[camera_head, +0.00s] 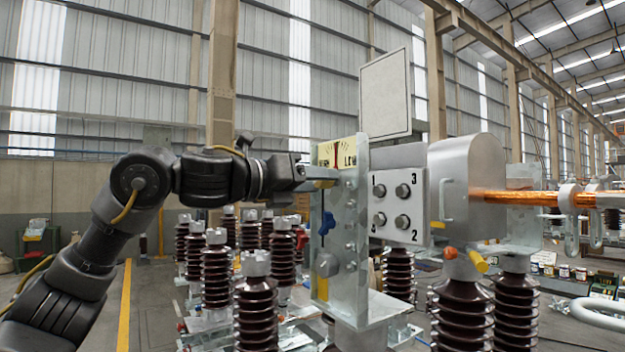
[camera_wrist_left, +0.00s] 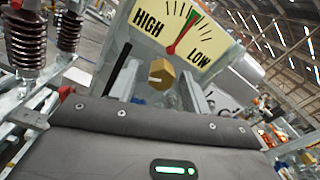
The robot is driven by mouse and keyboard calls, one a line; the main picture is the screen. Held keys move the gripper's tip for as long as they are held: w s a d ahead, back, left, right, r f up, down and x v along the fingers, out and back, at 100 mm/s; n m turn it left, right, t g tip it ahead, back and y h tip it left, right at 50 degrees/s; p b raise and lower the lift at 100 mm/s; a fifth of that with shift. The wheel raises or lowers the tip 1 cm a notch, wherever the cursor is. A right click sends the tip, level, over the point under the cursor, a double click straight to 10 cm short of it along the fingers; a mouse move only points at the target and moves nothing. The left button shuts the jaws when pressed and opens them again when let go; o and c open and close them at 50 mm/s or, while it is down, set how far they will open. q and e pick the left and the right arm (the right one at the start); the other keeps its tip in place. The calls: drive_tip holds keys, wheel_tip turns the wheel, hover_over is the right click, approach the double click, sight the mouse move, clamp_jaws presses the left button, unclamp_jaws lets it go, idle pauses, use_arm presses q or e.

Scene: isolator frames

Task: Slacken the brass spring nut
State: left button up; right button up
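The brass spring nut (camera_wrist_left: 161,74) shows in the left wrist view as a hexagonal piece with a pale slot or mark on its face. My left gripper (camera_wrist_left: 160,88) has its two metal fingers apart, one on each side of the nut, with gaps showing. In the head view my left gripper (camera_head: 322,180) reaches the upper left part of the grey metal mechanism frame, just below the gauge. The HIGH/LOW gauge (camera_wrist_left: 187,38) is cream, and its red needle points up at the green mark; it also shows in the head view (camera_head: 336,153). My right gripper is out of view.
A plate with several numbered bolts (camera_head: 398,207) and a grey housing (camera_head: 470,185) stand right of the frame. A blue handle (camera_head: 327,224) hangs below my gripper. Several brown ribbed insulators (camera_head: 257,312) stand in front and below. A copper rod (camera_head: 530,198) extends right.

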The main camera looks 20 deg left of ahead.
use_arm(q)
drive_tip(key=c, duration=1)
drive_tip(key=shift+o, duration=0.2)
drive_tip(key=shift+n, duration=0.3)
drive_tip(key=shift+n+b, duration=3.7)
drive_tip(key=shift+n, duration=9.4)
drive_tip(key=shift+r, duration=0.1)
